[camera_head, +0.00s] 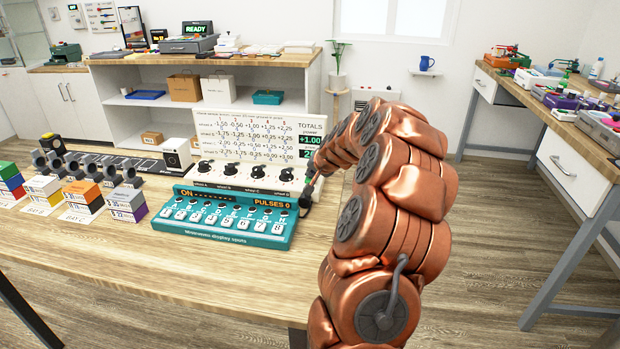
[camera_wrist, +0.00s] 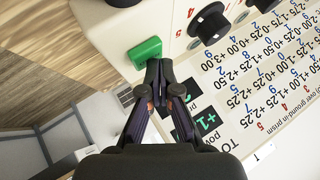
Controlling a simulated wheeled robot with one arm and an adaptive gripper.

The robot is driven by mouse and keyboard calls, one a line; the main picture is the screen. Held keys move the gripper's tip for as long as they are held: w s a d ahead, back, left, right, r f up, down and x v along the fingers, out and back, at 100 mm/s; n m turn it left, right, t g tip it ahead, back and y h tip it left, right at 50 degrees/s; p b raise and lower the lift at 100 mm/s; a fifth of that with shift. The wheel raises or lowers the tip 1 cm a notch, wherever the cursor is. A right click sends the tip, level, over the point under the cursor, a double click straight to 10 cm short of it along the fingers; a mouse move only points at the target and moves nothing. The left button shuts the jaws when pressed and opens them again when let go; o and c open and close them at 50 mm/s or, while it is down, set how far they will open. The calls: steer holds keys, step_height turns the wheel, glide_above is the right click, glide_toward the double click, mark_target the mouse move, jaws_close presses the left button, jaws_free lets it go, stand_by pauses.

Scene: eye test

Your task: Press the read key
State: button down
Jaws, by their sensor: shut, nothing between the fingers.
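A green key (camera_wrist: 145,52) sits at the edge of a pale panel (camera_wrist: 112,28) in the wrist view; I see no lettering on it, so I cannot tell that it is the read key. My gripper (camera_wrist: 162,68) is shut and empty, its fingertips right beside the green key; I cannot tell whether they touch it. Black dials (camera_head: 245,171) line the unit, below a chart board (camera_head: 245,112) with a TOTALS readout.
A teal keypad (camera_head: 222,237) with numbered keys and "PULSES 0" stands in front of the knob unit. Stacked coloured blocks (camera_head: 83,198) and grey holders (camera_head: 100,166) are to the left. The wooden table (camera_head: 180,275) is clear along its front.

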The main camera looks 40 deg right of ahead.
steer(key=shift+r, duration=0.25)
steer(key=shift+r+p, duration=1.3)
steer(key=shift+r, duration=1.65)
